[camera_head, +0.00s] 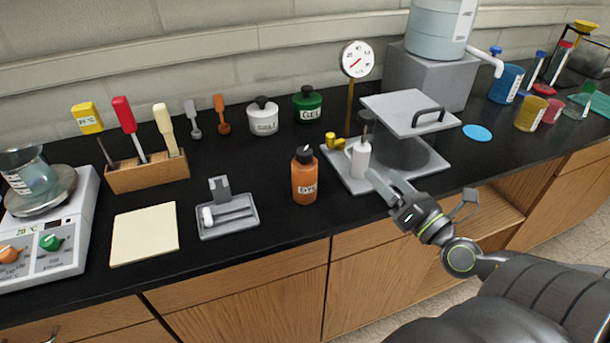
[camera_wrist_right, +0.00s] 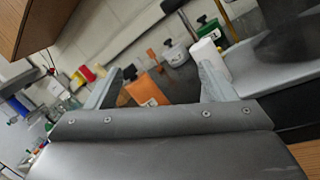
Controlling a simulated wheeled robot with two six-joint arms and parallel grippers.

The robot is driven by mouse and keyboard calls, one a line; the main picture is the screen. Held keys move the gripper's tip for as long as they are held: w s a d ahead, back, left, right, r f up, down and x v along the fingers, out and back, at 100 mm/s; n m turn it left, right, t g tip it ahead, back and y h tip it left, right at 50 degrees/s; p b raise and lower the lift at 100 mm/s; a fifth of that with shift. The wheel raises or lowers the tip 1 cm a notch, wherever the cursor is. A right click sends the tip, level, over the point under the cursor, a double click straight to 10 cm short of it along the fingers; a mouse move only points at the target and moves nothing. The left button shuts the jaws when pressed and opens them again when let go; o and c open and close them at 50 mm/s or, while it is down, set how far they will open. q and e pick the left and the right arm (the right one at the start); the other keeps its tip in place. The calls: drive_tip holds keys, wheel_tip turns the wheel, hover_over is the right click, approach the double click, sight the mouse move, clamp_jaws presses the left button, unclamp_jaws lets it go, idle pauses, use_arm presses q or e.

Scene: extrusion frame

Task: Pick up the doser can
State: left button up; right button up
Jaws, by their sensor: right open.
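A small white can (camera_head: 361,160) with a dark, thin top stands upright on the grey base plate of a press-like stand; it looks like the doser can, though no label on it is readable. My right gripper (camera_head: 385,184) is open and empty at the counter's front edge, just right of and nearer than the white can. In the right wrist view, the white can (camera_wrist_right: 207,58) shows behind the right-hand finger, and the orange bottle (camera_wrist_right: 148,88) shows between the spread fingers (camera_wrist_right: 160,86), farther off. My left gripper is not in view.
The orange bottle (camera_head: 305,180) stands left of the white can. The stand's grey top plate (camera_head: 400,112) with a dark handle overhangs behind and right. A dial gauge (camera_head: 357,59) rises behind. A small grey tray (camera_head: 228,222) lies farther left, with bare black counter around it.

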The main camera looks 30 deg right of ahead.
drive_tip(key=a+n+g+y, duration=0.35)
drive_tip(key=n+y, duration=0.25)
drive_tip(key=n, duration=0.3)
drive_tip(key=n+p, duration=0.1)
drive_tip(key=p, duration=0.1)
approach(294, 158)
drive_tip(key=w, duration=0.3)
drive_tip(key=shift+t, duration=0.25)
drive_tip(key=shift+a+f+x, duration=0.1)
drive_tip(key=shift+f+x, duration=0.05)
drive_tip(key=shift+x, duration=0.95)
drive_tip(key=shift+a+f+x, duration=0.1)
drive_tip(key=shift+a+x, duration=0.05)
drive_tip(key=shift+x, duration=0.9)
drive_tip(key=shift+a+f+x, duration=0.1)
drive_tip(key=shift+f+x, duration=0.05)
drive_tip(key=shift+x, duration=0.95)
drive_tip(key=shift+s, duration=0.15)
drive_tip(key=shift+c, duration=0.4)
drive_tip(key=c, duration=1.4)
